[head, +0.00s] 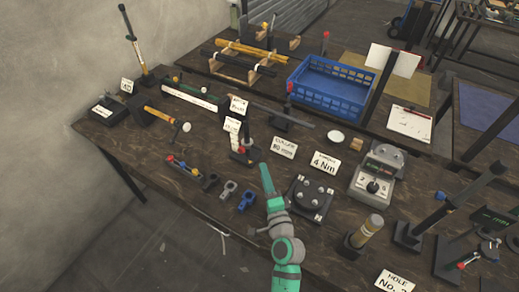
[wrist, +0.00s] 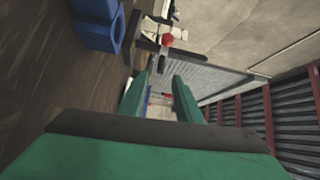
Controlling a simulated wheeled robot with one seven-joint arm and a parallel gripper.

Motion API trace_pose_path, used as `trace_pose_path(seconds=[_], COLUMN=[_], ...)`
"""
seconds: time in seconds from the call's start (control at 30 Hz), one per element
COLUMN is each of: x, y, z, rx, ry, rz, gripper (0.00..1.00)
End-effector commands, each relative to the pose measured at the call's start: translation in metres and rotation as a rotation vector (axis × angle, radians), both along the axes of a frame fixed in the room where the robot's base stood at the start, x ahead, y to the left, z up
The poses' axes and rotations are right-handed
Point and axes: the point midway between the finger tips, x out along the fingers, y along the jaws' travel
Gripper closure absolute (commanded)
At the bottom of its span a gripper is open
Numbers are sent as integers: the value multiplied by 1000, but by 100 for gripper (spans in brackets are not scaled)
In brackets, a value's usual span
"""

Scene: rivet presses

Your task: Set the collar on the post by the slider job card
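A blue collar (head: 247,201) lies on the dark table, with a grey collar (head: 229,189) just left of it. A large blue piece shows at the top left of the wrist view (wrist: 97,22); it looks like the blue collar. A white card (head: 285,147) reads 80 mm; its top word is blurred. Left of it is an upright post (head: 244,128) with red and yellow parts at its base. Several other posts stand around, so which belongs to the slider card is unclear. My gripper (head: 267,170) is right of the blue collar; its green fingers (wrist: 161,95) are apart and empty.
A 4 Nm card (head: 325,163), a dark block with round studs (head: 309,197) and a grey device with a dial (head: 377,178) stand right of my gripper. A rack with coloured knobs (head: 186,169) lies left. A blue crate (head: 328,87) sits behind.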

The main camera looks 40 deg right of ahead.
Motion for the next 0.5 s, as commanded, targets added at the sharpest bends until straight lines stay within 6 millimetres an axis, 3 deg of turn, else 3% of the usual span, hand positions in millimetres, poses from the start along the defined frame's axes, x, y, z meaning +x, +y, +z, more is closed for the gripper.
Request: trace_pose_path(seconds=[0.27, 0.5], x=[15, 47], y=[-12, -25], z=[4, 4], rx=[76, 74], ry=[-33, -33], rz=[26, 27], gripper=[69, 69])
